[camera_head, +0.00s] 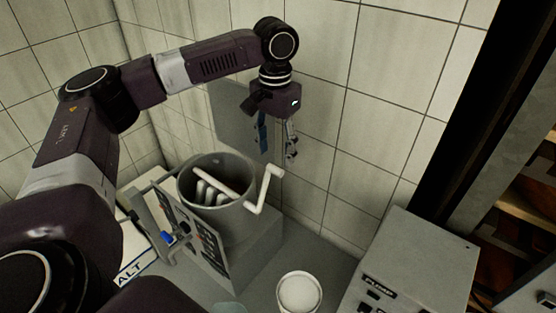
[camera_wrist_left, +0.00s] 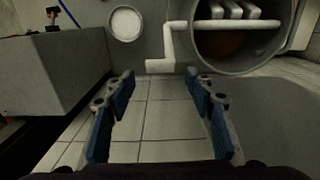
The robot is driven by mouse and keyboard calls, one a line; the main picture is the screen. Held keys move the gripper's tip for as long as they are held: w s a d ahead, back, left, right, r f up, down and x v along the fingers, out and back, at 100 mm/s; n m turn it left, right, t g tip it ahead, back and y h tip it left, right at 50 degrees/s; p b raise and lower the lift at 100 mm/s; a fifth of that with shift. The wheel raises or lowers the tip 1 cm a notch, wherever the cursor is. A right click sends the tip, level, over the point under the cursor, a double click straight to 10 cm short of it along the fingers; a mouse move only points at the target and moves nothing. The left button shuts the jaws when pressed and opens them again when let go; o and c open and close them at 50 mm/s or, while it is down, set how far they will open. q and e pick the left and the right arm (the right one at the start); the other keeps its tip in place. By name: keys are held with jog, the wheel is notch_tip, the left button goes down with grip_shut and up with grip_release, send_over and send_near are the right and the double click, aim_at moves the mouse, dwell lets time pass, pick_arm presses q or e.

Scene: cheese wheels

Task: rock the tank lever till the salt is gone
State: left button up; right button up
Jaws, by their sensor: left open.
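The tank (camera_head: 240,215) is a grey open cylinder with white paddle bars (camera_head: 212,190) inside. Its white cranked lever (camera_head: 266,186) sticks out on the right side of the rim. My left gripper (camera_head: 277,148) hangs fingers down, open and empty, above and slightly beyond the lever, not touching it. In the left wrist view the lever (camera_wrist_left: 168,45) lies just ahead of the open fingertips (camera_wrist_left: 158,78), and the tank (camera_wrist_left: 282,30) is at upper right with a brownish patch inside. I cannot make out salt in the tank. My right gripper is not in view.
A small white round tub (camera_head: 299,291) stands in front of the tank. A grey labelled box (camera_head: 425,255) stands at right, a control panel (camera_head: 190,235) at the tank's left. A partly hidden sign reads "ALT" (camera_head: 130,272). Tiled wall (camera_head: 335,130) stands close behind my gripper.

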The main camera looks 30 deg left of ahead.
pick_arm(q)
notch_tip(320, 180, down, 4)
jog(key=shift+w+r, duration=0.1)
jog(key=shift+w+f, duration=0.15)
jog(key=shift+f, duration=0.3)
jog(key=shift+c, duration=0.6)
grip_shut()
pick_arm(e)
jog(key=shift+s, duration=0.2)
